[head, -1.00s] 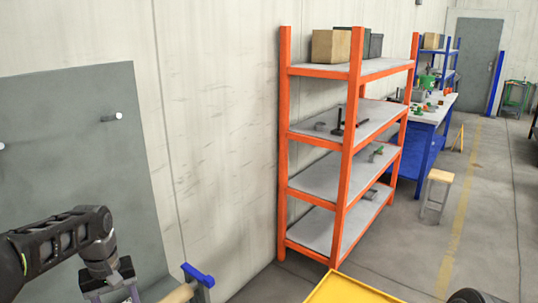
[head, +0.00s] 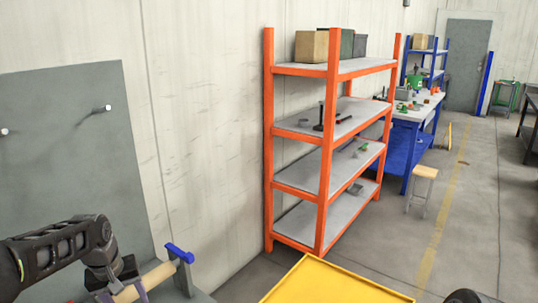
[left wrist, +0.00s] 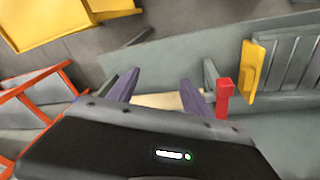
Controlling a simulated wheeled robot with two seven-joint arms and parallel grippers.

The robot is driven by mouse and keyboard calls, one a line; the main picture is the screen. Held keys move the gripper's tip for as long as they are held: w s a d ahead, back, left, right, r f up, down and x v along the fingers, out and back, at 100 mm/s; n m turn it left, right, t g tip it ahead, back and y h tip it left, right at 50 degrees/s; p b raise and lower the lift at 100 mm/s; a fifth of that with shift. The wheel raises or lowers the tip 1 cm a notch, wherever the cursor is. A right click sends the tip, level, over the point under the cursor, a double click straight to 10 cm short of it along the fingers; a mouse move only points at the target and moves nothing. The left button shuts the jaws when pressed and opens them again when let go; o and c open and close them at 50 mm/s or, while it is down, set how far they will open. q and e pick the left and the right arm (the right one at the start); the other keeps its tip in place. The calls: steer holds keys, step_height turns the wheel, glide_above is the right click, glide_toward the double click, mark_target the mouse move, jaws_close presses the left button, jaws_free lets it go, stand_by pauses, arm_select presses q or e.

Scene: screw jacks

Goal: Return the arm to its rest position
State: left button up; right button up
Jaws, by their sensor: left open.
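My left arm enters the head view at lower left, with its gripper (head: 128,295) low at the frame's bottom edge. The purple fingers show apart in the left wrist view (left wrist: 157,92). A pale wooden cylinder (head: 158,274) lies by the gripper in the head view, and a pale wooden piece (left wrist: 165,101) shows beyond and between the fingers in the wrist view. I cannot tell whether the fingers touch it. A blue-topped upright (head: 180,254) stands at the cylinder's far end. My right gripper is not in view.
A grey wall panel with pegs (head: 75,150) is behind my left arm. An orange shelf rack (head: 324,160) stands right of it. A yellow-edged surface (head: 335,284) is at lower centre. A red upright (left wrist: 223,98) stands close right of the fingers. Open floor lies at right.

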arm_select(q)
steer(key=s+d+f+m+t+h+b, duration=0.1)
steer(key=d+f+m+b, duration=0.1)
steer(key=d+f, duration=0.85)
steer(key=s+d+f+m+t+h+b, duration=0.1)
steer(key=d+f+t+h+b, duration=0.1)
steer(key=d+f, duration=0.8)
steer(key=s+d+f+g+b, duration=0.2)
steer(key=s+d+f, duration=0.2)
steer(key=s+f, duration=0.6)
steer(key=s+d+f+m+g+h+b, duration=0.1)
steer(key=s+d+f, duration=0.4)
steer(key=s+f, duration=0.5)
steer(key=s+g+b, duration=0.1)
steer(key=s, duration=0.2)
steer(key=shift+s+f+g+b, duration=0.15)
steer(key=shift+s+g+b, duration=0.15)
steer(key=shift+s+b, duration=0.1)
steer(key=shift+a, duration=0.15)
